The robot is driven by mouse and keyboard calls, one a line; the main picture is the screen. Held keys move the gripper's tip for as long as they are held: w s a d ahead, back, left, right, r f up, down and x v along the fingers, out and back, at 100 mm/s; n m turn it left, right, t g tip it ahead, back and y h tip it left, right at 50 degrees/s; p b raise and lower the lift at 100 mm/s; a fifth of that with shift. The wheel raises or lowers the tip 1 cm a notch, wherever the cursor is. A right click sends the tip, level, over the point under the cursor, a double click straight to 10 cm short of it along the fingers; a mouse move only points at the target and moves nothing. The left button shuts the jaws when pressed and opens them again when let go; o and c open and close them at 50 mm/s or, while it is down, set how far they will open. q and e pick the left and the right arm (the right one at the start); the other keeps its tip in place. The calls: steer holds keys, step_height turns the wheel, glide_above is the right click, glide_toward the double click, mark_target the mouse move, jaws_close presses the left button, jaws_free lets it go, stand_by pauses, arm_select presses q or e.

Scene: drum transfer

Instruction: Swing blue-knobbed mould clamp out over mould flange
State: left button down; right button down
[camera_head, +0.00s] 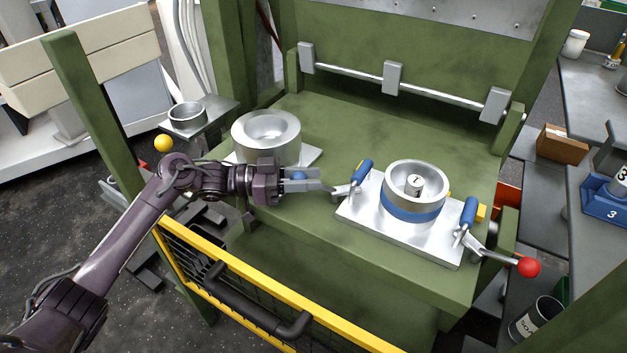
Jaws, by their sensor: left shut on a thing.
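The mould (413,197) is a silver ring with a blue band, with a small cylinder marked 1 inside. It stands on a pale metal plate (367,221) on the green press bed. The blue-knobbed clamp (345,190) is at the plate's left corner, with an upright blue cylinder at its inner end. Its blue knob (299,175) is between the fingers of my left gripper (312,183), partly hidden by them. My left gripper is shut on this knob. A matching clamp with a red knob (529,267) is at the plate's right. My right gripper is out of view.
A thick metal ring (266,138) sits on the bed behind my left gripper. A yellow barrier (270,292) with a black handle runs along the front. A green post (95,120) stands left. Clear bed lies behind the mould.

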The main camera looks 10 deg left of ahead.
arm_select(q)
steer(key=c, duration=1)
jaws_free()
steer(key=shift+c, duration=0.2)
steer(key=shift+a, duration=0.1)
steer(key=shift+a, duration=0.35)
steer(key=b+v, duration=0.1)
steer(key=v, duration=0.5)
steer(key=shift+a, duration=0.15)
steer(key=shift+s+a, duration=0.15)
steer(key=shift+a, duration=0.05)
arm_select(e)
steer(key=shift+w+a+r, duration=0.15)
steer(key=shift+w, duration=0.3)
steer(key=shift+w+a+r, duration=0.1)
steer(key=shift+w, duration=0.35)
